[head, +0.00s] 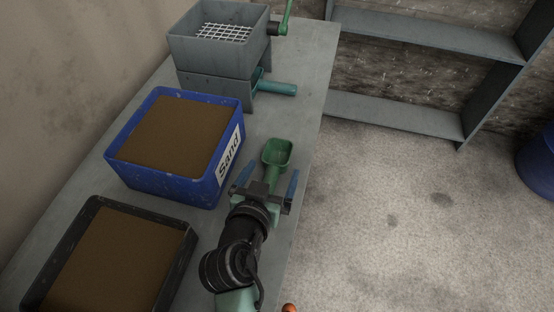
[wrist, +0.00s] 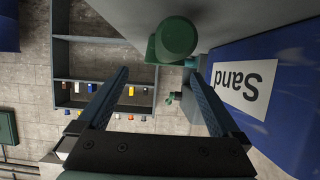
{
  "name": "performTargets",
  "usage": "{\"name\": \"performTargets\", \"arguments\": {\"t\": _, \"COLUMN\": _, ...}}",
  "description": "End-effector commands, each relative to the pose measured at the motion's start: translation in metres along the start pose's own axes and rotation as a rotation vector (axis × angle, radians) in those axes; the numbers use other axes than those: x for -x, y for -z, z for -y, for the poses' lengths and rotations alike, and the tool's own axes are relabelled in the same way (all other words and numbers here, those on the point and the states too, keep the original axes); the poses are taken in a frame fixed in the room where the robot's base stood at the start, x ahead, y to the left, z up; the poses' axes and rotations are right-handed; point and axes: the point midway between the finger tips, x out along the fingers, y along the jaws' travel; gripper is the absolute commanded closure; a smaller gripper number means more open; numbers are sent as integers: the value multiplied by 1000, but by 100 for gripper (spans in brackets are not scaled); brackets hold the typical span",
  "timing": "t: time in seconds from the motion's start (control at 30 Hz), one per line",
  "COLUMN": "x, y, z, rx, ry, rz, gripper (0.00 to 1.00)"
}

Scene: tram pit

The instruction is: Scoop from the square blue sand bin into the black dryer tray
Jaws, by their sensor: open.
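The square blue sand bin (head: 150,183) stands on the grey bench, filled with brown sand. Its white "Sand" label (head: 230,153) faces right; the bin also shows in the wrist view (wrist: 285,60). The black dryer tray (head: 177,258) lies nearer, at the lower left, and holds a flat brown layer. A green scoop (head: 277,152) is right of the bin, its bowl pointing away from me. My gripper (head: 274,167) is open, with its fingers on either side of the scoop's handle. In the wrist view a round green end (wrist: 176,38) shows beyond the fingertips (wrist: 160,72). Contact is unclear.
A grey sieve box (head: 220,52) with white mesh and a green crank (head: 286,16) stands at the bench's far end. Grey shelves (head: 400,118) and a blue drum (head: 538,165) stand right, beyond clear floor.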

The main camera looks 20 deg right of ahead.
Motion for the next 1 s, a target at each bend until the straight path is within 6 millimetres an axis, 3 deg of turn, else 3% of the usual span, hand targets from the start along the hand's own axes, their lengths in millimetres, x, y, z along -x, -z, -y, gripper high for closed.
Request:
{"name": "performTargets", "arguments": {"t": 0.5, "x": -51, "y": 1, "z": 5, "rx": 0, "ry": 0, "rz": -1, "gripper": 0}}
{"name": "performTargets", "arguments": {"t": 0.77, "x": -54, "y": 1, "z": 5, "rx": -1, "ry": 1, "rz": -2, "gripper": 0}}
{"name": "performTargets", "arguments": {"t": 0.83, "x": -54, "y": 1, "z": 5, "rx": -1, "ry": 1, "rz": -2, "gripper": 7}}
{"name": "performTargets", "arguments": {"t": 1.0, "x": -54, "y": 1, "z": 5, "rx": 0, "ry": 1, "rz": -2, "gripper": 38}}
